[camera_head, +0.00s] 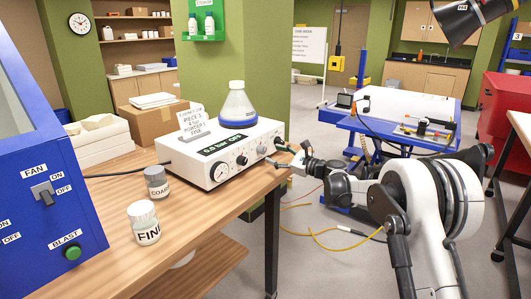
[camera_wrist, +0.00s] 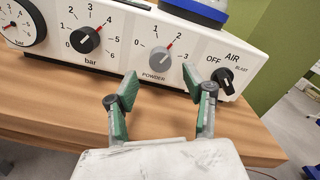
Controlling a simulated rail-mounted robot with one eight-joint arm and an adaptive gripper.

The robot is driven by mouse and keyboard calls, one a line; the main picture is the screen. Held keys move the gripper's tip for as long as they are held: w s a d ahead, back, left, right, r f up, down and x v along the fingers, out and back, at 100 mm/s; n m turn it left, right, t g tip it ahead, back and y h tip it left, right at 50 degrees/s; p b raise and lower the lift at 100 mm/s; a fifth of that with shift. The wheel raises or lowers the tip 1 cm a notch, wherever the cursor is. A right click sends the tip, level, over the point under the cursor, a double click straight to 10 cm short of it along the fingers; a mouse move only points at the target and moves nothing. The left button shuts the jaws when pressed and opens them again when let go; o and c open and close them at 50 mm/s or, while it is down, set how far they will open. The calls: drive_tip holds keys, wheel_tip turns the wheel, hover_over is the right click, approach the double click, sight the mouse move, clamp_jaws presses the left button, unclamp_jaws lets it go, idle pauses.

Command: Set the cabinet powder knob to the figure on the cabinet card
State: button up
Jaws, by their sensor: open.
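The white control unit (camera_head: 232,152) stands on the wooden bench. The grey powder knob (camera_wrist: 159,57) is on its front panel, its red pointer towards the 2 on a 0 to 3 scale. The cabinet card (camera_head: 195,121) stands on top of the unit at its left; it has a powder line, but its figure is too small to read surely. My gripper (camera_wrist: 168,92) is open and empty, its green-padded fingers apart in front of the panel, below the powder knob and not touching it. In the head view my gripper (camera_head: 296,161) is at the unit's right end.
A black bar knob (camera_wrist: 88,40) is left of the powder knob and a black air knob (camera_wrist: 224,78) is right. A blue-based flask (camera_head: 238,108) stands on the unit. A coarse jar (camera_head: 156,182) and a fine jar (camera_head: 144,222) stand on the bench before it.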

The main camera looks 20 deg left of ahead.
sight(265, 151)
drive_tip(key=shift+x, duration=2.6)
drive_tip(key=shift+c, duration=0.4)
drive_tip(key=c, duration=1.1)
drive_tip(key=shift+o, duration=0.2)
drive_tip(key=shift+n, duration=0.3)
drive_tip(key=n+b, duration=0.2)
drive_tip(key=n, duration=0.2)
drive_tip(key=shift+n, duration=0.3)
drive_tip(key=shift+n+b, duration=0.7)
drive_tip(key=shift+n, duration=1.6)
